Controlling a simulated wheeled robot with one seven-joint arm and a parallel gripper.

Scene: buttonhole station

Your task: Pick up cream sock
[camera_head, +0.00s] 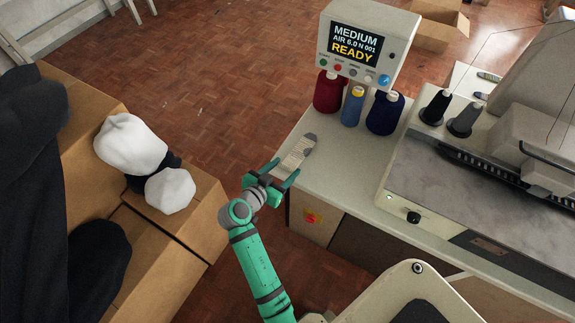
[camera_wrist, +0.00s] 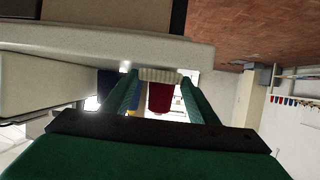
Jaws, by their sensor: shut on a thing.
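The cream sock (camera_head: 296,154) has a grey patch at its far end and extends from my gripper (camera_head: 282,172) over the left edge of the pale worktop. My gripper is shut on the sock's near end. In the wrist view, a cream ribbed band of the sock (camera_wrist: 160,75) spans between the green fingertips (camera_wrist: 160,82). The head view does not clearly show whether the sock touches the worktop.
The worktop (camera_head: 345,190) holds red (camera_head: 329,93), blue (camera_head: 352,106) and navy (camera_head: 384,114) thread cones under a display box (camera_head: 366,45). A machine (camera_head: 470,170) stands right. Cardboard boxes (camera_head: 85,200) with dark and white cloth bundles stand left.

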